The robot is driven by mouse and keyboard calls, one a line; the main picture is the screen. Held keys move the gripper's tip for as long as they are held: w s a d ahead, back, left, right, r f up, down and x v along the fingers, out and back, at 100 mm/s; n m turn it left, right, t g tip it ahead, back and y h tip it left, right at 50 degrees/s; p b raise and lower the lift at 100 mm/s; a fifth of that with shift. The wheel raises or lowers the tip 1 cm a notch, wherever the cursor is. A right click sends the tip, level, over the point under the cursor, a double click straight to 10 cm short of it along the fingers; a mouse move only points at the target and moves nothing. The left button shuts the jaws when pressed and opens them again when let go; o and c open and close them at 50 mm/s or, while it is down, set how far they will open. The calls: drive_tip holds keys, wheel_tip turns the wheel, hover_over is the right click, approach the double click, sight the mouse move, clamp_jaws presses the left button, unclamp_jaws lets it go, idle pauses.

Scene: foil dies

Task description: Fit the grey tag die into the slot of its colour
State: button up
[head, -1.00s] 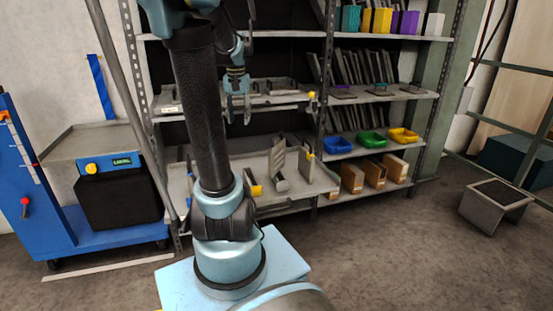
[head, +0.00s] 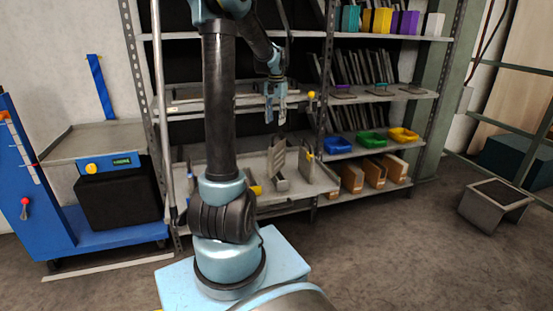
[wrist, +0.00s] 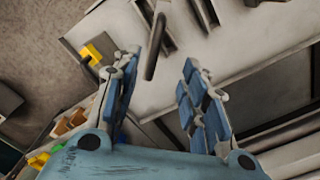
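My gripper (head: 275,108) hangs in front of the shelving, above the lower pull-out tray. In the wrist view my gripper (wrist: 162,62) has its two blue-padded fingers apart with nothing held between them. A grey upright plate (head: 277,157), possibly the tag die, stands in the tray below my gripper. In the wrist view a narrow grey edge (wrist: 154,47) shows beyond the gap between the fingertips, apart from both; it may be the top of that plate. I cannot make out a grey-marked slot.
A second grey plate (head: 306,158) stands to the right in the tray (head: 295,205). Blue (head: 336,145), green (head: 372,140) and yellow (head: 403,135) bins stand on the right shelf. A shelf upright (head: 322,130) lies close right of my gripper. A blue cart (head: 100,238) stands left.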

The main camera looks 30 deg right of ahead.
hover_over(277, 143)
drive_tip(key=f, duration=0.4)
drive_tip(key=w+f, duration=0.1)
drive_tip(key=f, duration=0.2)
drive_tip(key=shift+a+f, duration=0.1)
drive_tip(key=shift+a, duration=0.05)
drive_tip(key=shift+s+d+f, duration=0.15)
drive_tip(key=shift+s+f, duration=0.05)
drive_tip(key=shift+f, duration=1.15)
drive_tip(key=shift+s+d+f, duration=0.1)
drive_tip(key=shift+s+f, duration=0.05)
drive_tip(key=shift+f, duration=1.2)
drive_tip(key=shift+c, duration=0.2)
clamp_jaws()
